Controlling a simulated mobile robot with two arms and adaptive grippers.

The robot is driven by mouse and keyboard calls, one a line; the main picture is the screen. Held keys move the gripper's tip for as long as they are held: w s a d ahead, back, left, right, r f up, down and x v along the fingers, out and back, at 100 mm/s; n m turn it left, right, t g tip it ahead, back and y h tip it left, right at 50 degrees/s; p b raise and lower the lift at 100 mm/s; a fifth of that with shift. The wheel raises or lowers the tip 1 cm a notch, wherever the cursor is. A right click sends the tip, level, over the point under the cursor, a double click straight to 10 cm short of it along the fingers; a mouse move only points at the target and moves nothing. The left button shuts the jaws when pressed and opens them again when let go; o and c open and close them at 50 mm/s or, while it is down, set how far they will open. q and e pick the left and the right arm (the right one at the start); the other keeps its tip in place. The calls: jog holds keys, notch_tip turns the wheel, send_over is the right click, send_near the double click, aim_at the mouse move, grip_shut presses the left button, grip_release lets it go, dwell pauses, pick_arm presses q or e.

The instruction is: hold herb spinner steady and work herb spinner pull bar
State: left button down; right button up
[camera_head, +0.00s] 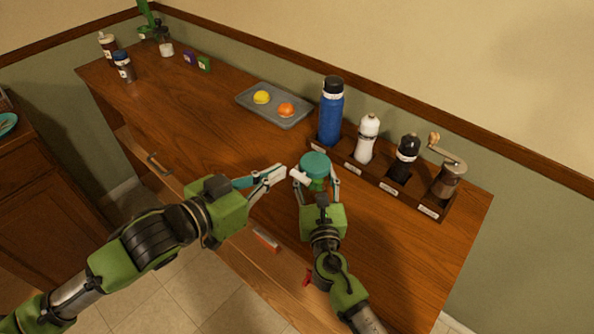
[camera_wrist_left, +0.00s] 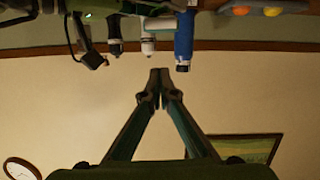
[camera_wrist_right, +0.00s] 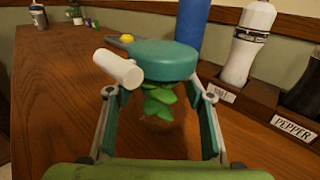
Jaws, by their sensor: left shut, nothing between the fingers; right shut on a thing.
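The white pull bar (camera_wrist_right: 118,68) sticks out on the lid's left side. My right gripper (camera_head: 317,186) is shut on the spinner, one finger on each side. My left gripper (camera_head: 284,172) is shut and empty, its tips just left of the pull bar. I cannot tell whether they touch it.
A rack (camera_head: 376,180) behind and right holds a white mill (camera_head: 367,140), a dark mill (camera_head: 405,158) and a crank grinder (camera_head: 447,178). A grey tray (camera_head: 285,119) holds yellow and orange items. The counter's left middle is clear.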

pick_arm(q)
jog(key=shift+a+r, duration=0.1)
jog(key=shift+w, duration=0.1)
dwell(0.3)
send_over(299, 175)
jog(key=w+d, duration=0.1)
notch_tip(299, 175, down, 2)
jog(key=f, duration=0.2)
jog(key=s+a+f, duration=0.1)
jog(key=shift+s+a+f, duration=0.2)
jog(key=shift+s+f, duration=0.2)
jog(key=shift+s, duration=0.1)
jog(key=v, duration=0.2)
jog(key=f+v, duration=0.1)
jog(key=v, duration=0.2)
jog(key=shift+f, duration=0.1)
